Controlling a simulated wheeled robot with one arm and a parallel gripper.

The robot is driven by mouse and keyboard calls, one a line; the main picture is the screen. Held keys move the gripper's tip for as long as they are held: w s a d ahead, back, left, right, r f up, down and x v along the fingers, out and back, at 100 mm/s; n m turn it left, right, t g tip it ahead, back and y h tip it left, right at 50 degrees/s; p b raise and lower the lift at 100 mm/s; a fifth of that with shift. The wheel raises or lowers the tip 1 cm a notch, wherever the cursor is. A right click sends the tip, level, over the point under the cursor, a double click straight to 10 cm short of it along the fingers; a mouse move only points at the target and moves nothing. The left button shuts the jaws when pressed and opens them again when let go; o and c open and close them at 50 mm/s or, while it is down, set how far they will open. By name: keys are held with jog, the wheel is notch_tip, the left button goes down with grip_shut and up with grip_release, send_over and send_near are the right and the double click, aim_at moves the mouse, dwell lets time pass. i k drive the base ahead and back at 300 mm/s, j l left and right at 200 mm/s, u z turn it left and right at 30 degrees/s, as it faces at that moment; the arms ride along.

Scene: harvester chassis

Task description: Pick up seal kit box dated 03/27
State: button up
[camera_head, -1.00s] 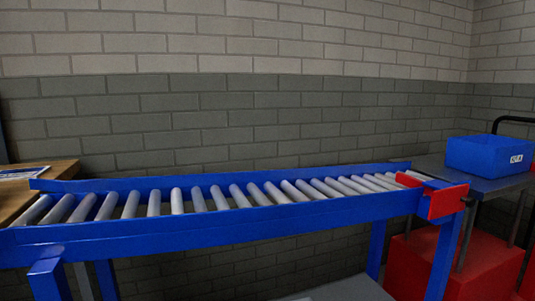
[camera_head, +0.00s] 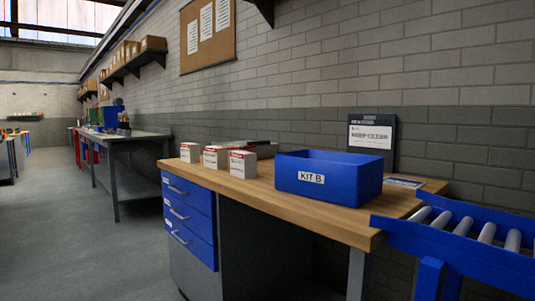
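Three small white boxes with red markings stand on the wooden workbench near its left end: a left box (camera_head: 190,152), a middle box (camera_head: 216,157) and a right box (camera_head: 243,164). Their printed dates are too small to read, so I cannot tell which one is dated 03/27. They stand left of a blue bin labelled KIT B (camera_head: 328,178). My gripper is not in view.
The wooden workbench (camera_head: 340,222) has blue drawers (camera_head: 190,219) on its left. A blue roller conveyor (camera_head: 465,255) adjoins its right end. A dark sign (camera_head: 372,137) stands behind the bin. Grey floor (camera_head: 90,255) is open at left, with another bench (camera_head: 130,147) beyond.

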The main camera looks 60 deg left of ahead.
aim_at(189, 153)
jog(key=u, duration=2.25)
jog(key=i+j+u, duration=0.15)
jog(key=i+l, duration=0.05)
